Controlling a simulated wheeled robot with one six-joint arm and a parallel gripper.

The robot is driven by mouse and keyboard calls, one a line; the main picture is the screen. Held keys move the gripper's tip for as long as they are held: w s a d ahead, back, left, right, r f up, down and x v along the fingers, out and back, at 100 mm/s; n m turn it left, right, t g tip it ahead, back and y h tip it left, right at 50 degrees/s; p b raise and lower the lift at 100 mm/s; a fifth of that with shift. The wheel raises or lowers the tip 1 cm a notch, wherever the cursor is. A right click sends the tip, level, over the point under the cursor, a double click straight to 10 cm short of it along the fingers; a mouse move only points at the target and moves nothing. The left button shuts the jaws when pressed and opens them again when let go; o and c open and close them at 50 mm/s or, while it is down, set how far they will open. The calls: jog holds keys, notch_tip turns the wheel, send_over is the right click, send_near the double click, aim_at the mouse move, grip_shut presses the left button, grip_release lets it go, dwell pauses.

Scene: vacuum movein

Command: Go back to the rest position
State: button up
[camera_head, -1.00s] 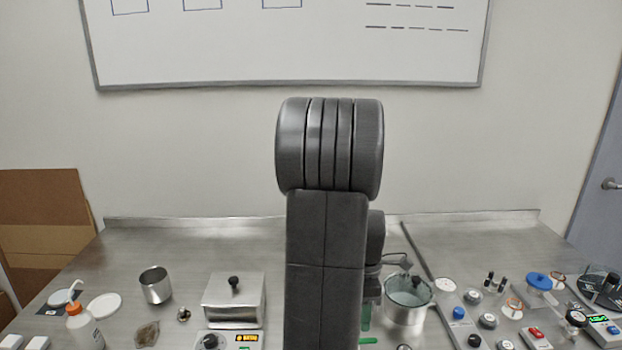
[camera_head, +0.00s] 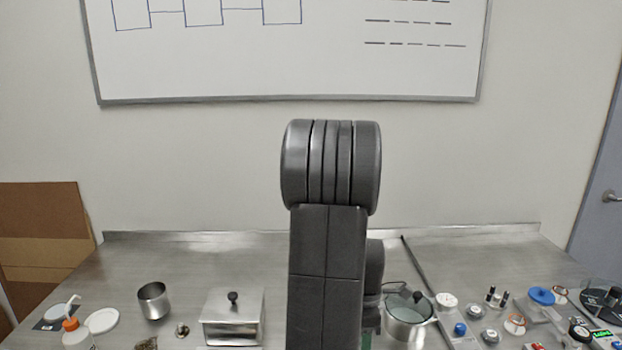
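My dark grey arm stands upright in the middle of the head view and hides part of the bench behind it. My gripper is not visible; it is hidden behind the arm or below the frame. A steel pot with a glass lid (camera_head: 408,308) stands just right of my arm. The steel bench (camera_head: 190,255) runs across the lower part of the view.
A steel box with a black knob (camera_head: 232,318) stands left of my arm. Farther left are a steel cup (camera_head: 153,301), a white disc (camera_head: 102,321) and an orange-capped bottle (camera_head: 75,335). Several small items and a blue-lidded jar (camera_head: 541,298) crowd the right.

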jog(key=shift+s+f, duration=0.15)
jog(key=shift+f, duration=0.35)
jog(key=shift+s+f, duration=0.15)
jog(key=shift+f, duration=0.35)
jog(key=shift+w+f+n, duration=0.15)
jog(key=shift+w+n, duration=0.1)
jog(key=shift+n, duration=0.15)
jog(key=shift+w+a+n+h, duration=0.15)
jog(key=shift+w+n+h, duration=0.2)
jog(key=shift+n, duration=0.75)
